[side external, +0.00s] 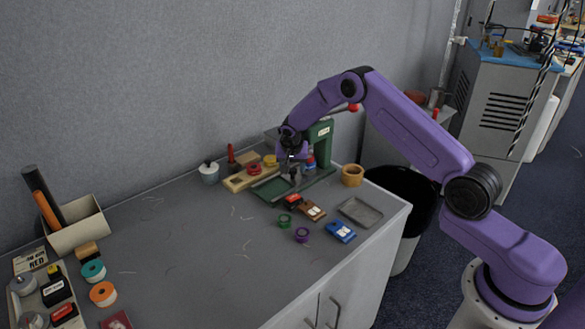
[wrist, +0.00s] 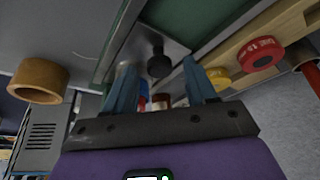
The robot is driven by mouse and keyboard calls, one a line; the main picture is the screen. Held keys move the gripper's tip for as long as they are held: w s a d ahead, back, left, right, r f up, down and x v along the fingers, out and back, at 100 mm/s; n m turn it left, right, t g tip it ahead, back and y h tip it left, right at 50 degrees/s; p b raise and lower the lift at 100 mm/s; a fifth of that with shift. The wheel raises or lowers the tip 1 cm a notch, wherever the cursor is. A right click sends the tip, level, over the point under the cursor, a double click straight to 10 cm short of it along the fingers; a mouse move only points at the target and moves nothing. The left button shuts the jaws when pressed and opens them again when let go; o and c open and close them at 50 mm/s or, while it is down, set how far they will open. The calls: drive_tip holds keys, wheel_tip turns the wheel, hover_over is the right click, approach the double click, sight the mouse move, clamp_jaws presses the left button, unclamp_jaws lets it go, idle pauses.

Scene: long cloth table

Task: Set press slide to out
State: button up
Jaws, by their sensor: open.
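The green press (side external: 323,146) stands near the wall at the right part of the table, with its flat green base (side external: 272,195) in front. In the wrist view a metal plate (wrist: 135,57), seemingly the press slide, carries a black knob (wrist: 159,66). My gripper (side external: 293,168) is over the press base, pointing down; it also shows in the wrist view (wrist: 160,70). Its two blue fingers are apart, with the knob showing between their tips. I cannot tell whether they touch it. The arm hides part of the slide in the side view, so how far it is out is unclear.
A wooden rack (side external: 242,181) with red and yellow rolls stands left of the press. A tan ring (side external: 352,175) is to its right. Stamps, small rings and a grey tray (side external: 360,212) lie in front. The table's middle is mostly clear. A black bin (side external: 402,190) stands beyond the right edge.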

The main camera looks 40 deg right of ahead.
drive_tip(key=shift+w+d+f, duration=0.1)
drive_tip(key=shift+f, duration=0.25)
clamp_jaws()
drive_tip(key=a, duration=1)
drive_tip(key=shift+a, duration=0.4)
drive_tip(key=shift+c, duration=0.5)
unclamp_jaws()
drive_tip(key=shift+o, duration=0.5)
drive_tip(key=shift+d, duration=0.1)
drive_tip(key=shift+r, duration=0.1)
